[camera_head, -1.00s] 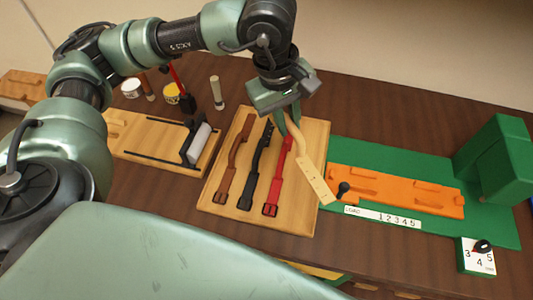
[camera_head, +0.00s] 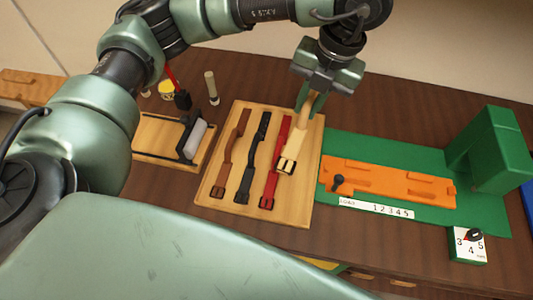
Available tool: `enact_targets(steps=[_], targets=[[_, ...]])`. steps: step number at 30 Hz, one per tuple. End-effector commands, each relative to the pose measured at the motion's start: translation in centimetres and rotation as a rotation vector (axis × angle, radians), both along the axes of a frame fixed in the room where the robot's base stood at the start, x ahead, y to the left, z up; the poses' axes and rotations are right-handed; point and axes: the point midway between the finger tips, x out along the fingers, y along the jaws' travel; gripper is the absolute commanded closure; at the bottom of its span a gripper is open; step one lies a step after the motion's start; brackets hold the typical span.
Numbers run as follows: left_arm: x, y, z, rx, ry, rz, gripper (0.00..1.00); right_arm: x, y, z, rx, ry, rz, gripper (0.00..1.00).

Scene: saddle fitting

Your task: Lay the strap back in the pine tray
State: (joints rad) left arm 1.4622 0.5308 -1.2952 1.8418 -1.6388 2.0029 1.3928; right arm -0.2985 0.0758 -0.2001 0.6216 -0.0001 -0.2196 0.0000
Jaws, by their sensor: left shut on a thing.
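My left gripper (camera_head: 308,100) is shut on the upper end of a cream strap (camera_head: 294,140) with a dark buckle at its lower end. The strap hangs over the right side of the pine tray (camera_head: 215,200), beside and partly in front of the red strap; whether it touches the tray is hard to tell. In the tray lie a brown strap (camera_head: 231,155), a black strap (camera_head: 251,165) and a red strap (camera_head: 273,170), side by side with buckles toward me. My right gripper is not in view.
Right of the tray is a green mat (camera_head: 405,150) with an orange fixture (camera_head: 395,185), a green block (camera_head: 495,150) and a number strip (camera_head: 375,208). A dial box (camera_head: 468,246) stands at the front right. A wooden board with a roller (camera_head: 192,140) is left of the tray.

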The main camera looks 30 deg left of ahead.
Motion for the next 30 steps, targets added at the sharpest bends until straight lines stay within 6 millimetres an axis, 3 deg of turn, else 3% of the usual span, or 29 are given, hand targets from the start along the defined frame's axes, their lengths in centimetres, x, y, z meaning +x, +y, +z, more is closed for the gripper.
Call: enact_targets(steps=[5,8,21,25,30], targets=[[0.1,-0.3,0.1,-0.001,0.000,0.148,1.00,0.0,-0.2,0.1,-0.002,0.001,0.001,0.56],[0.1,-0.3,-1.2,0.000,0.005,0.168,1.00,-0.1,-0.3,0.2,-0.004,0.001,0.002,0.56],[0.0,-0.3,-11.8,0.001,0.005,0.167,1.00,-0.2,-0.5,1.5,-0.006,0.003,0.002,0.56],[0.1,-0.2,-14.1,0.001,0.000,0.166,1.00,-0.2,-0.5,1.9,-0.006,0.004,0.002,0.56],[0.2,-0.3,-15.6,-0.001,-0.001,0.166,1.00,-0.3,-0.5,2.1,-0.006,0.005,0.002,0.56]])
